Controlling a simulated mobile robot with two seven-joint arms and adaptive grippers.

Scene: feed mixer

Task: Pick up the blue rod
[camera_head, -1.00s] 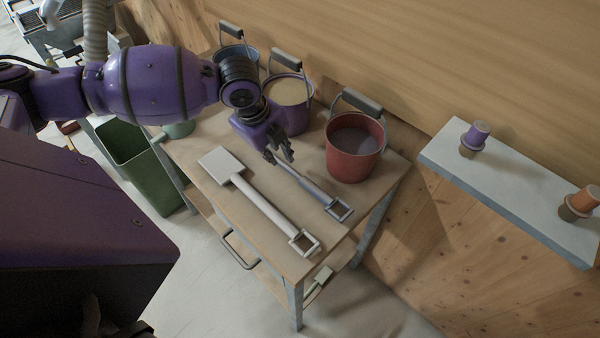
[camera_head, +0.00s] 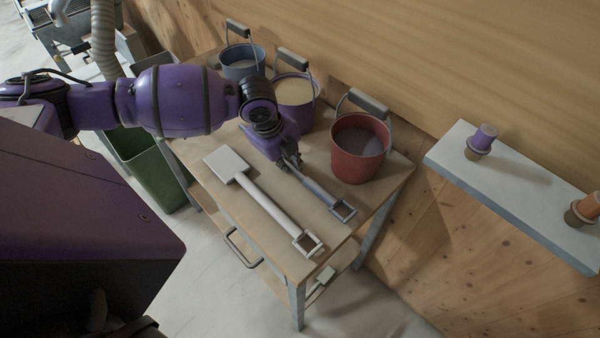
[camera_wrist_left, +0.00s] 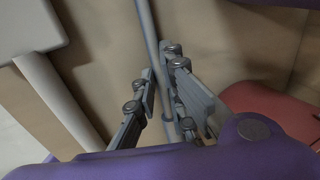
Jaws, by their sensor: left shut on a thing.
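The blue rod (camera_head: 320,192) is a blue-grey shaft with a square loop grip at its lower right end. It lies along the wooden table (camera_head: 262,250), beside a white-grey shovel. My left gripper (camera_head: 292,163) is down at the rod's upper part and hides its far end. In the left wrist view the rod (camera_wrist_left: 149,35) runs between the two fingers of the gripper (camera_wrist_left: 160,88), which is shut on it. I cannot tell any gap between rod and table. My right gripper is not in view.
The white-grey shovel (camera_head: 265,203) lies just left of the rod. A red bucket (camera_head: 357,150) stands close on the right, with purple (camera_head: 297,98) and blue (camera_head: 241,65) buckets behind. A wall shelf (camera_head: 510,190) holds small cups. A green bin (camera_head: 165,180) stands left of the table.

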